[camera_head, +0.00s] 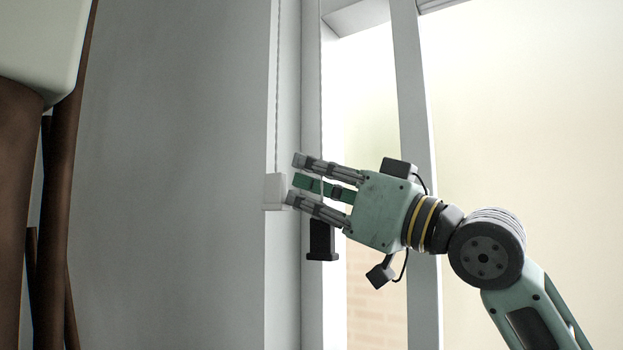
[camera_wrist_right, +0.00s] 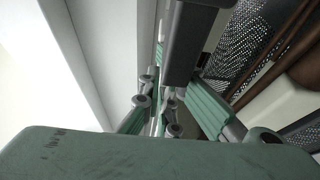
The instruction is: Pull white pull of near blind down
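The white pull (camera_head: 275,191) is a small white block hanging upright on a thin cord beside the grey wall's edge. My right gripper (camera_head: 294,181) comes in from the right, pointing left, with its fingers spread apart above and below the pull's height. Its fingertips are at the pull's right edge; I cannot tell whether they touch. Nothing is visibly held. In the right wrist view the green-padded fingers (camera_wrist_right: 165,115) show, but I cannot make out the white pull clearly. My left gripper is not in view.
A black pull (camera_head: 321,242) hangs on a second cord, just below and partly behind my right gripper's fingers. A white window frame (camera_head: 418,120) stands behind the arm. Brown wooden legs and a pale seat (camera_head: 40,45) are at the far left.

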